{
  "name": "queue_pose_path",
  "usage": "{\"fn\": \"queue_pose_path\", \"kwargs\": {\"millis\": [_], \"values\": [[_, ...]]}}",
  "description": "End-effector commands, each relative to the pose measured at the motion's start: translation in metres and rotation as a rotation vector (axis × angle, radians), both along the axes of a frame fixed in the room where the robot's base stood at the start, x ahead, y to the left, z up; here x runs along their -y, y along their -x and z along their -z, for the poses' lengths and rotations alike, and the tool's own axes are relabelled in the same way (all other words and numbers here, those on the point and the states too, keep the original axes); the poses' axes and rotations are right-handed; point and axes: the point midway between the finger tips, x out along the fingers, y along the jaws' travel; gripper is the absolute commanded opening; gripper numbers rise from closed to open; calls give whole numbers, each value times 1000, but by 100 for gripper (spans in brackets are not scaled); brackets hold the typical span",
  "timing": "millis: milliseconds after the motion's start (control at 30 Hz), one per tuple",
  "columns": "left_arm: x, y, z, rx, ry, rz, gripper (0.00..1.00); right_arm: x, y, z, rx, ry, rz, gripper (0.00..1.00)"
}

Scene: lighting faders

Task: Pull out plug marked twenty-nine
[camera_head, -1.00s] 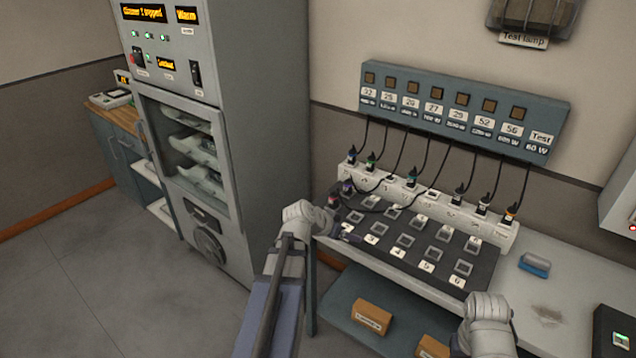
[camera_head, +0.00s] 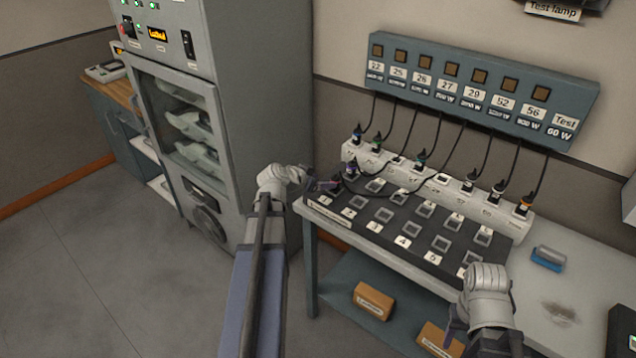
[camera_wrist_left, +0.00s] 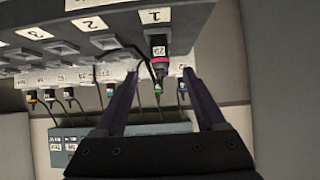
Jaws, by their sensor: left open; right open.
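The plug marked 29 (camera_wrist_left: 159,48) has a dark body with a pink band and stands in the socket by label 1 on the black sloped panel (camera_wrist_left: 125,25). In the head view this plug (camera_head: 351,168) is at the panel's upper left corner, with a black cord running from it. My left gripper (camera_head: 328,185) is open just left of it. In the left wrist view the plug lies between the lines of the open fingers (camera_wrist_left: 160,74), near their tips; I see no contact. My right gripper (camera_head: 460,338) is open and empty at the bench's front, its fingers partly hidden.
Several corded plugs stand in the white socket strip (camera_head: 400,174) behind the panel. A blue-grey label board (camera_head: 480,95) hangs above. A tall grey cabinet (camera_head: 262,120) stands close left of my left arm.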

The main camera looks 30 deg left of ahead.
Motion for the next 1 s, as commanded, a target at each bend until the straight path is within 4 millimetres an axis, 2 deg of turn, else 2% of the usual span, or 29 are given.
{"fn": "queue_pose_path", "kwargs": {"millis": [300, 500, 867, 1000], "values": [[2, -37, 29, 0, 1, 1, 72, 0, 0, 28, 0, 0, 0, 50], [4, -55, 39, 0, 1, 1, 72, 0, 0, 39, 0, 0, 0, 50], [5, -59, 40, 0, 0, -1, 72, 0, 0, 40, 0, 0, 0, 50], [5, -59, 40, 0, 1, -1, 58, 0, 0, 40, 0, 0, 0, 50]]}}
